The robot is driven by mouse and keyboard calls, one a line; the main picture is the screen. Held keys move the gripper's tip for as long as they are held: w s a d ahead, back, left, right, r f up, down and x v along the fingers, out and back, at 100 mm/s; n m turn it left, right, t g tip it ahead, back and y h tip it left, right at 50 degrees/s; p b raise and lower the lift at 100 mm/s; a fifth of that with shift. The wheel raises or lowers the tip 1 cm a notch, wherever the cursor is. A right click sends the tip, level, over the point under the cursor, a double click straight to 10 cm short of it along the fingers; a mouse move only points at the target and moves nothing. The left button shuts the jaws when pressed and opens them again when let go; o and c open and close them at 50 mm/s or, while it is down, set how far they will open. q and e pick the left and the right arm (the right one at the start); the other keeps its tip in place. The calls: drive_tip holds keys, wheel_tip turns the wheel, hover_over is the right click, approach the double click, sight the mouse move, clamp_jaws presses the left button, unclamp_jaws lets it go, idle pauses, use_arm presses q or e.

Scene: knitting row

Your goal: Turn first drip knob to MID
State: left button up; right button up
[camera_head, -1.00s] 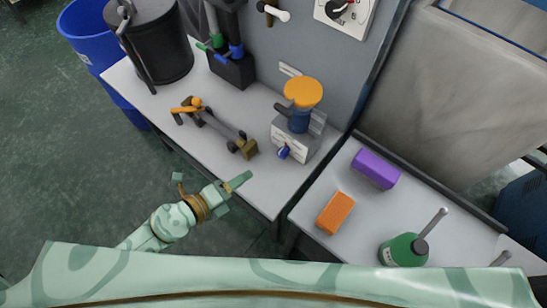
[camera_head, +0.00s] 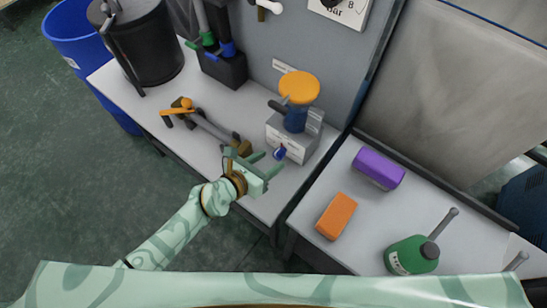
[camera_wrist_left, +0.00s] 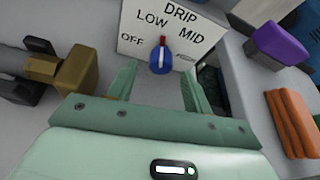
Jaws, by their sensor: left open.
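The drip knob (camera_wrist_left: 160,62) is blue with a red pointer, on a white plate (camera_wrist_left: 135,20) marked DRIP, OFF, LOW and MID. In the left wrist view the pointer is up, between LOW and MID. In the head view the knob (camera_head: 280,152) sits low on the front of a grey box (camera_head: 303,140) topped by a blue cylinder and an orange disc (camera_head: 300,87). My left gripper (camera_head: 267,165) is open just in front of the knob. In the wrist view its fingers (camera_wrist_left: 160,85) stand either side of the knob, apart from it. My right gripper is not in view.
A grey pipe piece with brass-coloured ends (camera_head: 210,127) lies left of the box. A purple block (camera_head: 378,168), an orange block (camera_head: 336,216) and a green bottle (camera_head: 412,255) stand on the right table. A black bucket (camera_head: 145,45) is at the back left.

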sight(280, 153)
use_arm(q)
drive_tip(key=shift+b+x, duration=0.35)
drive_tip(key=shift+x, duration=1)
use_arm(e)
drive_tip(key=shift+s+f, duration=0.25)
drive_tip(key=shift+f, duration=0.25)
use_arm(q)
drive_tip(key=c, duration=1)
drive_tip(key=shift+o, duration=0.2)
drive_tip(key=shift+r+m+y+p, duration=0.3)
drive_tip(key=shift+m+p, duration=0.1)
drive_tip(key=shift+p, duration=0.55)
drive_tip(key=m+t+y+p, duration=0.1)
drive_tip(key=m+p, duration=0.1)
drive_tip(key=p, duration=0.1)
drive_tip(key=shift+s+d, duration=0.1)
drive_tip(key=shift+d, duration=0.05)
drive_tip(key=shift+f+m+t+y+p, duration=0.2)
drive_tip(key=shift+m+t+y+p, duration=0.2)
drive_tip(key=shift+m+y+p, duration=0.3)
drive_tip(key=shift+s+f+m+t+y+p, duration=0.15)
drive_tip(key=shift+m+t+y+p, duration=0.25)
drive_tip(key=shift+m, duration=0.7)
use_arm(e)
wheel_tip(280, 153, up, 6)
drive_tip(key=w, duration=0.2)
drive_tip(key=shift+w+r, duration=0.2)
